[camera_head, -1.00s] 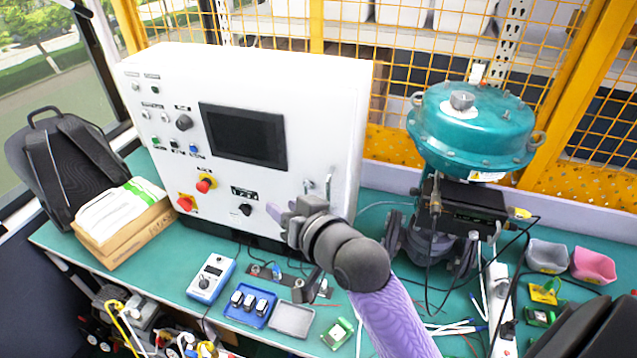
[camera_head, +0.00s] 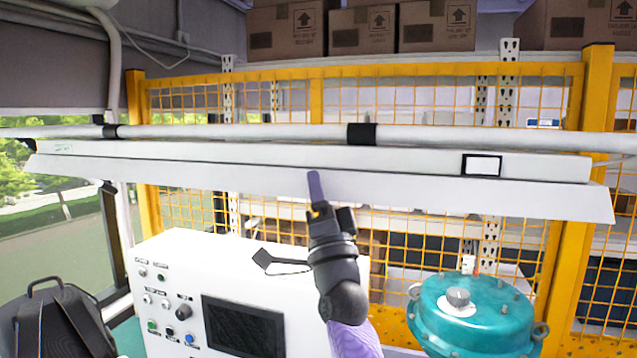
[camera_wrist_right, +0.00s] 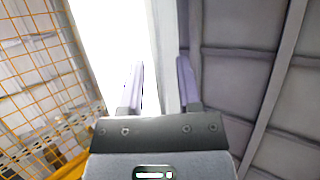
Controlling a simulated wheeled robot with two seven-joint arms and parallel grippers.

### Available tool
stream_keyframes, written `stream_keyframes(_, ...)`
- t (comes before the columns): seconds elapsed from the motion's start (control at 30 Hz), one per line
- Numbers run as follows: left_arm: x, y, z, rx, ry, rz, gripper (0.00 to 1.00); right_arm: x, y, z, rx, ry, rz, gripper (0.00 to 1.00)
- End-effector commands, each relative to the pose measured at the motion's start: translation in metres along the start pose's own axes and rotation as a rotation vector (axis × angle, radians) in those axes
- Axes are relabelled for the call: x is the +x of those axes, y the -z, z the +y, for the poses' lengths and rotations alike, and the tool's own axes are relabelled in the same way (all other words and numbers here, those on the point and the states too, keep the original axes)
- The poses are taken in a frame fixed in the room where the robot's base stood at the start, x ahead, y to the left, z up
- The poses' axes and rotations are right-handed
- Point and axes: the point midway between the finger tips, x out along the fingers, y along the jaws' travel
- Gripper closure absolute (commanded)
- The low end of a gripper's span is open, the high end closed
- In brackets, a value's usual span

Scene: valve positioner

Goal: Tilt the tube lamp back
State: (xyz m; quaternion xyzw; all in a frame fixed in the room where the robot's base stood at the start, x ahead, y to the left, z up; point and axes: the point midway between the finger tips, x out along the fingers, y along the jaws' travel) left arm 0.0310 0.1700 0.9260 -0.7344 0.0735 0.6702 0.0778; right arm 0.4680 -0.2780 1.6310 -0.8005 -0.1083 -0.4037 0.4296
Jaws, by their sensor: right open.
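The tube lamp (camera_head: 240,177) is a long white fixture hanging below a grey horizontal pipe (camera_head: 250,132), held by black clamps. It spans most of the head view, with a small framed label near its right end. My right gripper (camera_head: 315,188) is raised in front of the lamp's lower edge, fingers pointing up. In the right wrist view the gripper (camera_wrist_right: 158,85) is open, its two purple fingers apart. The bright white lamp (camera_wrist_right: 115,40) lies behind and left of the fingers there; I cannot tell whether they touch it. My left gripper is not in view.
A white control cabinet (camera_head: 170,265) with a dark screen stands below. A teal valve actuator (camera_head: 475,315) is at the lower right. A yellow mesh fence (camera_head: 400,225) stands behind the lamp, with cardboard boxes (camera_head: 365,30) above. A black backpack (camera_head: 60,325) sits lower left.

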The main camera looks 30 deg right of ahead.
Motion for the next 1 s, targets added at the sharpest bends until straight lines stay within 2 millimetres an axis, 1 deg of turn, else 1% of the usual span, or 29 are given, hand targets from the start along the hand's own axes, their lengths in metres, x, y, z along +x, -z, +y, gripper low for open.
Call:
stream_keyframes(0.2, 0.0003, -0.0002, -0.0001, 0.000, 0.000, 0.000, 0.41, 0.0001, -0.0003, 0.0004, -0.001, 0.000, 0.000, 0.57)
stream_keyframes(0.23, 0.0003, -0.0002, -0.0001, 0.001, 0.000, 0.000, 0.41, 0.0001, -0.0003, 0.0004, -0.001, 0.000, 0.000, 0.59)
stream_keyframes(0.27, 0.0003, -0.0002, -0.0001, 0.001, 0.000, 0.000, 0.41, 0.0001, -0.0003, 0.0004, -0.001, 0.000, 0.000, 0.65)
stream_keyframes(0.3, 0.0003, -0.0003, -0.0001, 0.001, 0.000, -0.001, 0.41, 0.0000, -0.0003, 0.0004, -0.001, 0.000, 0.000, 0.74)
stream_keyframes(0.37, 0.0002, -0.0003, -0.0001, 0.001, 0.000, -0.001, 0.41, 0.0000, -0.0003, 0.0004, -0.001, 0.000, -0.001, 0.86)
stream_keyframes(0.4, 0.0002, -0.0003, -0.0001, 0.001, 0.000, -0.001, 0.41, 0.0000, -0.0004, 0.0003, -0.001, 0.000, -0.001, 0.95)
stream_keyframes(0.43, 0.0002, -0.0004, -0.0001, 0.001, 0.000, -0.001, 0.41, 0.0000, -0.0004, 0.0003, -0.001, 0.000, -0.001, 1.00)
stream_keyframes(1.0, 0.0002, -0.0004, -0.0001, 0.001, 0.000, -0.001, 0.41, -0.0002, -0.0005, 0.0005, -0.001, -0.001, -0.001, 1.00)
